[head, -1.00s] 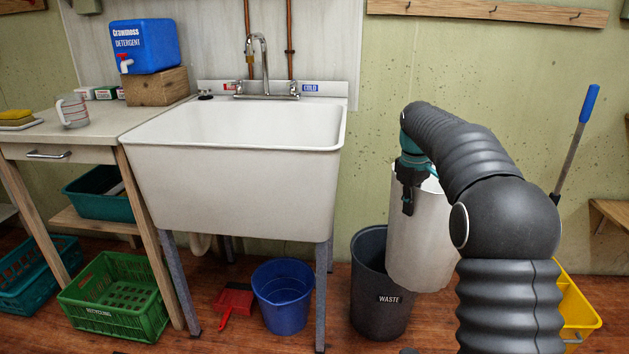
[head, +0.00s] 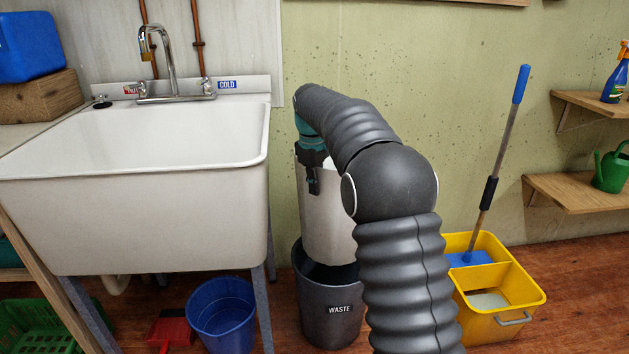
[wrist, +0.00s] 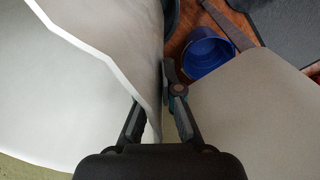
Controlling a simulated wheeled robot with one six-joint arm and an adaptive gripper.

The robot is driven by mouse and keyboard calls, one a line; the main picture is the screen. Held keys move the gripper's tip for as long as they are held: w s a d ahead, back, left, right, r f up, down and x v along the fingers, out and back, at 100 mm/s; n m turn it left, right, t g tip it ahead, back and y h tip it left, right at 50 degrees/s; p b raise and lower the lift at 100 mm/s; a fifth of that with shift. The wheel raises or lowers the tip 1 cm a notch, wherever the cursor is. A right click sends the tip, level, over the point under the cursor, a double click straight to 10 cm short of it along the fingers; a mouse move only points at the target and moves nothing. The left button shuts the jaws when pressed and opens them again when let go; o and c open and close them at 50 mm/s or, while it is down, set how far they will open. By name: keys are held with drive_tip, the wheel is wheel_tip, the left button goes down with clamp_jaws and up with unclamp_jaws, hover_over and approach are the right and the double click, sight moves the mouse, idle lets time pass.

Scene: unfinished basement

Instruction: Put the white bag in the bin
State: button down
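The white bag (head: 325,220) hangs upright from my gripper (head: 312,165) beside the sink, its lower end overlapping the opening of the dark grey bin (head: 332,318) marked WASTE. Dark bin interior shows just below the bag; I cannot tell whether the bag's bottom is below the rim. In the wrist view, the bag's pale open top (wrist: 75,85) fills the left side, and its edge runs between the two fingers of my gripper (wrist: 160,108), which are closed on it. My arm hides the bag's right side and part of the bin.
The white sink (head: 140,215) stands close on the left, its side near the gripper. A blue bucket (head: 222,318) and red dustpan (head: 170,328) are on the floor below it. A yellow mop bucket (head: 500,295) with a mop stands right, below wall shelves (head: 570,192).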

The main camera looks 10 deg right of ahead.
sight(316, 215)
drive_tip(key=shift+s+f, duration=0.1)
drive_tip(key=shift+f, duration=0.6)
wheel_tip(316, 215, down, 8)
drive_tip(key=b, duration=0.5)
drive_tip(key=shift+b, duration=0.3)
wheel_tip(316, 215, down, 22)
drive_tip(key=b, duration=0.9)
drive_tip(key=shift+r, duration=0.15)
